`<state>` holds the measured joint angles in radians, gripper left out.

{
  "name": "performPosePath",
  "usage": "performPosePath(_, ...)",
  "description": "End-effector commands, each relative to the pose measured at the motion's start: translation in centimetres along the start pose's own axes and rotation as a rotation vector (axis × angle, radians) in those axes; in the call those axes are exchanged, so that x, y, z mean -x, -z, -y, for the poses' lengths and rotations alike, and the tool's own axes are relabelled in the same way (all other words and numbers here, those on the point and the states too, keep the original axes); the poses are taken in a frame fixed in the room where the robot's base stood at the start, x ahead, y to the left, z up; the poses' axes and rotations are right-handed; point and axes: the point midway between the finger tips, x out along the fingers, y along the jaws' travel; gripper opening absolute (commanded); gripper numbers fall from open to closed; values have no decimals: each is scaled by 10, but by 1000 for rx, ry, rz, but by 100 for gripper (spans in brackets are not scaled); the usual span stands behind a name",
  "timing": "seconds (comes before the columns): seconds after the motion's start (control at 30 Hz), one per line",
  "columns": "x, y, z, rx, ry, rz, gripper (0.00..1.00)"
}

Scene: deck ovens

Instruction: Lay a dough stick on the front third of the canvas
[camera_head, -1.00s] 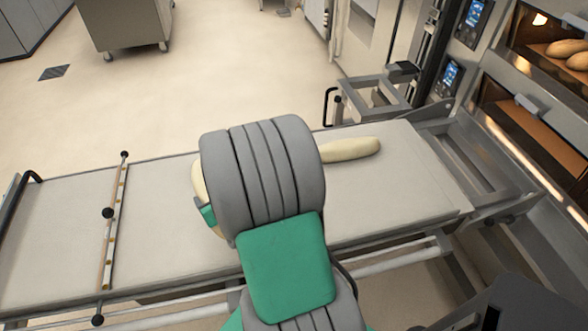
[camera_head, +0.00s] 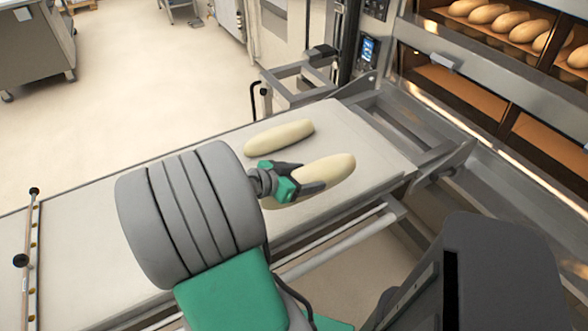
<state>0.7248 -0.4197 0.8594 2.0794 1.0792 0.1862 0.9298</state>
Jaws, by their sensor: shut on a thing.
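My gripper (camera_head: 312,190) is shut on a pale dough stick (camera_head: 335,169), over the right part of the canvas (camera_head: 362,158). The held stick slants up to the right, and part of it is hidden by the fingers. I cannot tell whether its underside touches the canvas. A second dough stick (camera_head: 279,137) lies on the canvas just behind the held one, roughly parallel to it with a narrow gap between. My grey and green arm hides part of the canvas at the left.
A bar with black knobs (camera_head: 29,250) crosses the canvas at the far left. Deck ovens with several loaves (camera_head: 490,15) stand at the upper right, beyond a metal frame (camera_head: 440,160) at the canvas's right end. A metal bracket (camera_head: 300,80) stands behind the canvas.

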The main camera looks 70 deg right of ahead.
Motion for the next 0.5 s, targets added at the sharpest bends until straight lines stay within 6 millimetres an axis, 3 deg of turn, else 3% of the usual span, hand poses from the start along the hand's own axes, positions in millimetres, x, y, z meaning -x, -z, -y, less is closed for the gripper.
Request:
performPosePath(0.3,-76,-4,58,4,-3,0,14)
performPosePath(0.5,-115,-28,83,4,1,0,14)
